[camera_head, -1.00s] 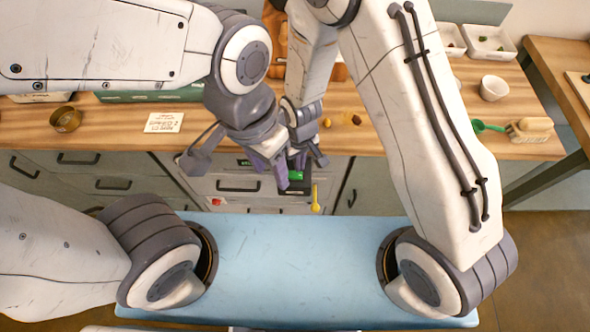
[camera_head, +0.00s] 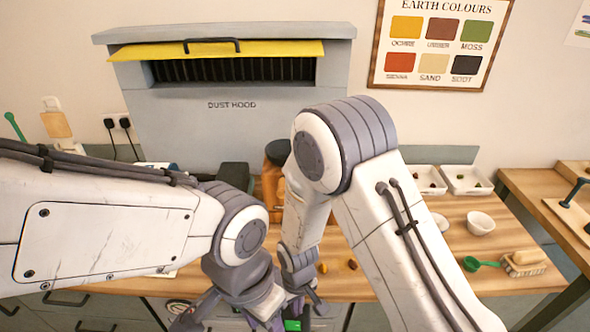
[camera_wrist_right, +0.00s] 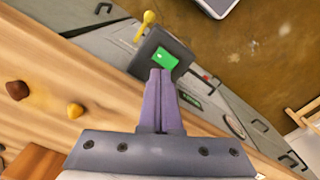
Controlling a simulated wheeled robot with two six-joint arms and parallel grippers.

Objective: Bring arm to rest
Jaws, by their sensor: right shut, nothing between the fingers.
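My right gripper (camera_head: 303,312) hangs low at the bottom middle of the head view, in front of the table's edge. In the right wrist view its purple fingers (camera_wrist_right: 160,80) are together with nothing between them. Beyond the fingertips is a dark square piece (camera_wrist_right: 180,44) with a green patch (camera_wrist_right: 166,58). A yellow thing with a round end (camera_wrist_right: 148,18) shows beside it. My left gripper (camera_head: 262,318) is close to the left of the right one, partly cut off by the lower edge. Its finger opening cannot be made out.
The wooden table (camera_head: 410,290) carries small pigment lumps (camera_head: 352,264), a white bowl (camera_head: 480,222), a green scoop (camera_head: 478,264) and a brush (camera_head: 524,262). White trays (camera_head: 466,180) stand at the back right. A grey dust hood (camera_head: 230,110) stands behind the table.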

